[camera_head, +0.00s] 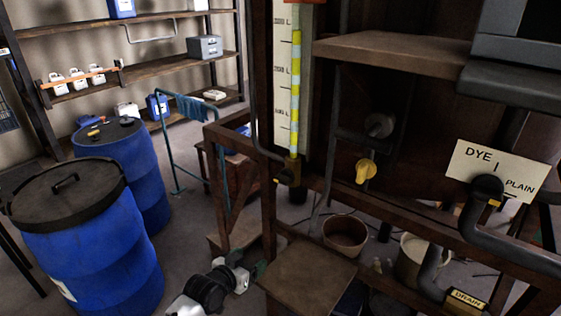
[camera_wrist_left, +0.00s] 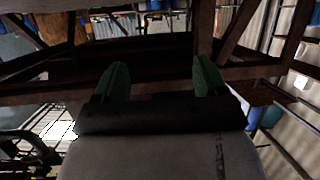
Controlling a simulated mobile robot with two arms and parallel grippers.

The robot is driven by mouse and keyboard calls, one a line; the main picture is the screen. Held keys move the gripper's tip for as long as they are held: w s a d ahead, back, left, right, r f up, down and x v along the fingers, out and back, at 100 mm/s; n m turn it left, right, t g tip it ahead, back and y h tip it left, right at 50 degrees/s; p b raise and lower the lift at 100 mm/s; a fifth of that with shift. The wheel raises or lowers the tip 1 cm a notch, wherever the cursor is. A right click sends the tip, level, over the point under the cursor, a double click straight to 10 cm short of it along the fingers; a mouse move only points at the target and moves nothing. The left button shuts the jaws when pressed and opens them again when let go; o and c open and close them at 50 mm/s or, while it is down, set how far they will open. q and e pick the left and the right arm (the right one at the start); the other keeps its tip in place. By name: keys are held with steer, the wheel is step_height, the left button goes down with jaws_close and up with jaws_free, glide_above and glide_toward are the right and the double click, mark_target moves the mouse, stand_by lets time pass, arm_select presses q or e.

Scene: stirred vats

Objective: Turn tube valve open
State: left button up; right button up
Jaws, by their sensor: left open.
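The tall sight tube (camera_head: 295,95) with yellow and pale bands stands beside a white litre scale. A small dark valve (camera_head: 287,175) with a yellowish mark sits at its foot. A yellow knob (camera_head: 366,172) is on the frame to its right; I cannot tell if it belongs to the tube. My left gripper (camera_head: 247,265) is low in the head view, below and left of the valve, apart from it. In the left wrist view its two green fingers (camera_wrist_left: 162,80) are spread with nothing between them. My right gripper is not in view.
A wooden stool (camera_head: 308,272) stands just right of my left gripper. Brown frame beams (camera_head: 410,228) cross in front of the buckets. A DYE/PLAIN plate (camera_head: 495,170) with a black pipe is at right. Blue barrels (camera_head: 90,245) stand at left. Bare floor shows between barrels and frame.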

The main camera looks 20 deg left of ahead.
mark_target(280, 182)
arm_select(q)
step_height(280, 182, up, 19)
steer(key=w+d+m+t+h+p, duration=0.1)
steer(key=w+d+t+h+p, duration=0.1)
steer(key=w+t+h, duration=0.1)
steer(key=p+x, duration=0.1)
steer(key=x, duration=0.9)
steer(key=shift+w+a+f+p, duration=0.1)
steer(key=shift+w+a+p, duration=0.15)
steer(key=shift+p, duration=0.1)
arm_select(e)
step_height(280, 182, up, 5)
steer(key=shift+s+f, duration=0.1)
arm_select(q)
steer(key=shift+c, duration=0.3)
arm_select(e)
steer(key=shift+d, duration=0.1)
arm_select(q)
steer(key=c, duration=0.9)
steer(key=shift+o, duration=0.2)
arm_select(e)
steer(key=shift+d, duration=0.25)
